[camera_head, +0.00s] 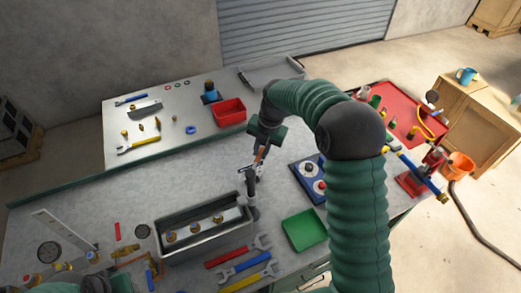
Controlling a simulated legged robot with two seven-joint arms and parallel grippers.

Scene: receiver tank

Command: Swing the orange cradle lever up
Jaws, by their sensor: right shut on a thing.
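The orange lever (261,155) shows as a short, slanted orange piece directly below my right gripper (262,148). My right gripper is shut on it, and the jaws and arm hide its upper part. Below it a dark grey upright fixture (251,190) stands beside the right end of a long grey open box (163,226), which holds several brass fittings (195,228). The exact joint between lever and fixture is too small to tell. A dark green part of what seems to be my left gripper (119,284) shows at the bottom left edge; its jaws cannot be made out.
A green tray (304,230) and a blue-and-white panel (306,172) with knobs lie right of the fixture. Several wrenches (238,265) lie in front. A red bin (229,112) stands behind. Bare bench top (150,185) lies left of the fixture.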

